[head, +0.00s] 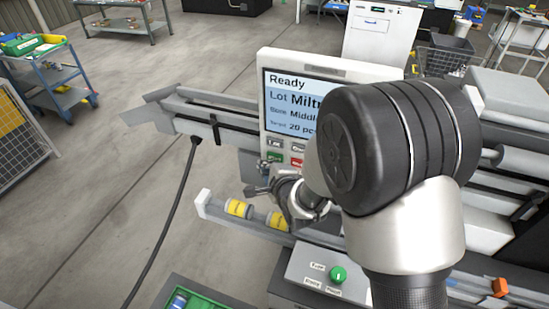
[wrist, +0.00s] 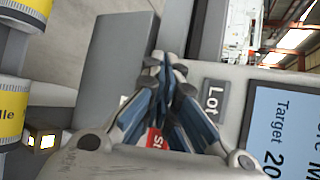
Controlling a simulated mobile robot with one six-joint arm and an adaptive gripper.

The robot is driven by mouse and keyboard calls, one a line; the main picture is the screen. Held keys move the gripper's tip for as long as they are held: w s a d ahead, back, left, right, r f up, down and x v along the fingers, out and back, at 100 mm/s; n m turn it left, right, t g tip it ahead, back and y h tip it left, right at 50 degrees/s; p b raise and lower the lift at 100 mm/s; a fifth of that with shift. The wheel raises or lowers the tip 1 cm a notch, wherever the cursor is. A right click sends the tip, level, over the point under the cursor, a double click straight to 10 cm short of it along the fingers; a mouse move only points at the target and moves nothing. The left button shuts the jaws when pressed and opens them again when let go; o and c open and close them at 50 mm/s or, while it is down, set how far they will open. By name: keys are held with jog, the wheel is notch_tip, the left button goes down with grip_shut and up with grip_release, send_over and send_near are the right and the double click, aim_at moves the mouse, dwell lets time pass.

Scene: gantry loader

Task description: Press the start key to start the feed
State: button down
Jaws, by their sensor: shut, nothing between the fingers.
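The control panel (head: 262,62) stands upright in the middle of the head view, its screen (head: 290,100) reading "Ready". Below the screen are a "Lot" key (head: 274,143), a green key (head: 275,156) whose label is too small to read, and a red key (head: 297,162). My gripper (head: 252,190) is shut and empty, low in front of the keys. In the wrist view the shut fingers (wrist: 166,62) cover where the green key lies. The "Lot" key (wrist: 213,100) and part of the red key (wrist: 155,140) show beside them. I cannot tell whether the fingers touch anything.
A rail with yellow-labelled cans (head: 238,208) lies just below my gripper. A box with a green knob (head: 338,274) is nearer, and a green tray (head: 205,298) is at the bottom. A black cable (head: 172,215) runs to the floor. My arm hides the panel's right side.

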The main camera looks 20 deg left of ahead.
dwell(0.8)
jog(key=shift+w+d+b, duration=0.1)
jog(key=shift+w+b, duration=0.2)
jog(key=shift+w, duration=0.15)
